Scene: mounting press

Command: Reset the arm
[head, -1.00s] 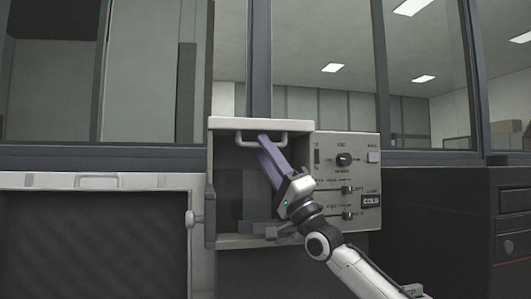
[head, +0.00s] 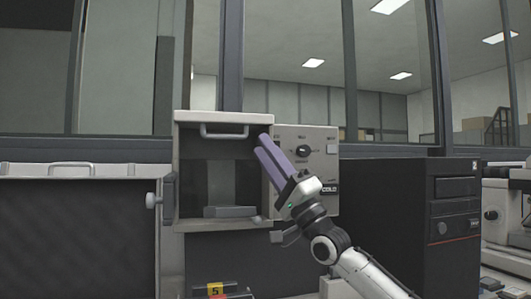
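My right gripper (head: 264,143) is raised in front of the mounting press (head: 182,170), over the left part of its control panel. Its two purple fingers point up and to the left and lie close together; the gap between them is hard to judge from this angle. It is to the right of the press's handle (head: 223,131) and looks clear of it. The press has a see-through front window with a grey block (head: 229,211) low inside. The control panel (head: 321,142) has a black knob and a COLD display (head: 328,188), partly covered by my arm. My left gripper is not in view.
A black computer tower (head: 456,195) stands to the right of the press. A white-framed dark case (head: 75,230) is at the left. A small item with a yellow label marked 5 (head: 215,289) shows at the bottom. Windows are behind.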

